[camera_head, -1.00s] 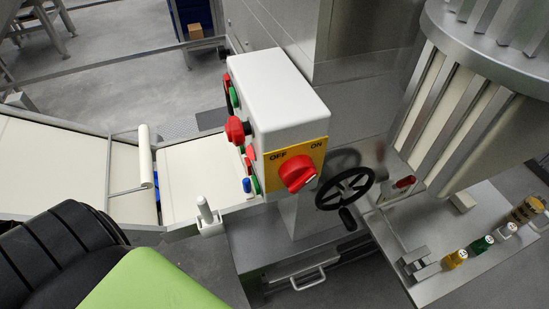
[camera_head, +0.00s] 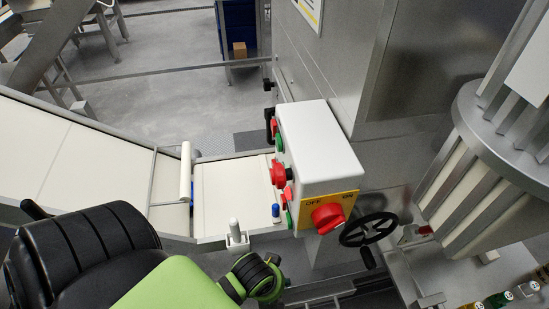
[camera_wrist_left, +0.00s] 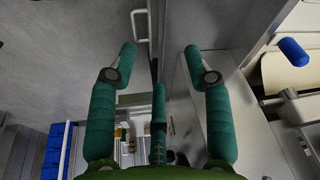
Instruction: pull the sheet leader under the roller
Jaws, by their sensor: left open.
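The white roller (camera_head: 186,172) lies across the line in the head view, at the end of a cream sheet (camera_head: 60,150) on the left conveyor. A second cream surface (camera_head: 228,190) lies just right of the roller. I cannot tell which part is the sheet leader. A blue strip shows beside the roller. My left gripper (camera_wrist_left: 160,58) shows in the left wrist view with its teal fingers apart and nothing between them. In the head view only my left arm is clear, in front of the line. My right gripper is in neither view.
A white control box (camera_head: 318,145) with a red switch (camera_head: 327,217) stands right of the line, above a black handwheel (camera_head: 368,229). A short pale post (camera_head: 236,232) stands at the near edge. Blue bins (camera_wrist_left: 54,148) and a metal handle (camera_wrist_left: 140,24) show in the wrist view.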

